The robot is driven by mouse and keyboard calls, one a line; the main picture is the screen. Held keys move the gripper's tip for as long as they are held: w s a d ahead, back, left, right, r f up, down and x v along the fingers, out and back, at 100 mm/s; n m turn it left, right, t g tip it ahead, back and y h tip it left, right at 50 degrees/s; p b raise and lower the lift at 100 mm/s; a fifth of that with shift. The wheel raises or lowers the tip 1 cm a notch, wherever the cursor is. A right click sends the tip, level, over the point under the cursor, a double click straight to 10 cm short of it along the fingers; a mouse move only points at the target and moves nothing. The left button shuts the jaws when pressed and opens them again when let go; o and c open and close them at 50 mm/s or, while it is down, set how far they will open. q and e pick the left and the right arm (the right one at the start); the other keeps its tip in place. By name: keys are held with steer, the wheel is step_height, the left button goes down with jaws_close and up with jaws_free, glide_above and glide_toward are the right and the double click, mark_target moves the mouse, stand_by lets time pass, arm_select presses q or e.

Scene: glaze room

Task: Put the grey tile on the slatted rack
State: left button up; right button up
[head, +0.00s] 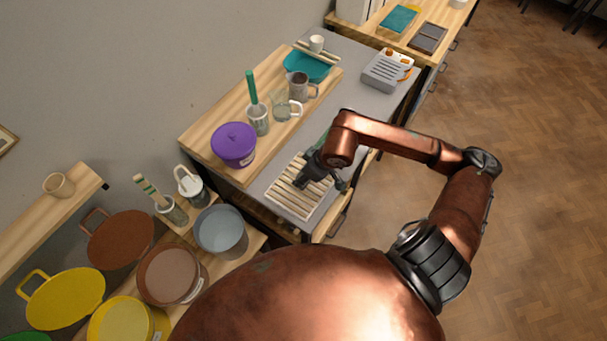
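The slatted rack (285,199), pale wood slats in a row, lies on the grey counter top near its front end. My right gripper (305,184) is dark and sits low over the rack's upper right part, fingers pointing down. The gripper and wrist hide part of the slats. Whether its fingers are open, shut or hold something is too small to tell. I cannot make out a grey tile at the rack; it may be hidden by the gripper. A dark grey flat panel (428,38) lies on the far wooden top. My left gripper is not in view.
A wooden board left of the rack carries a purple lidded pot (234,146), a jar with a green-handled tool (258,120), jugs and a teal dish (308,66). A grey slotted device (386,70) stands farther back. Several buckets fill the lower left.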

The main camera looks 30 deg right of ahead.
steer(key=shift+f, duration=0.15)
steer(key=o, duration=1.2)
steer(key=shift+d+r, duration=0.1)
steer(key=shift+r, duration=0.35)
steer(key=v, duration=1.1)
steer(key=shift+s+r, duration=0.15)
steer(key=shift+s, duration=0.05)
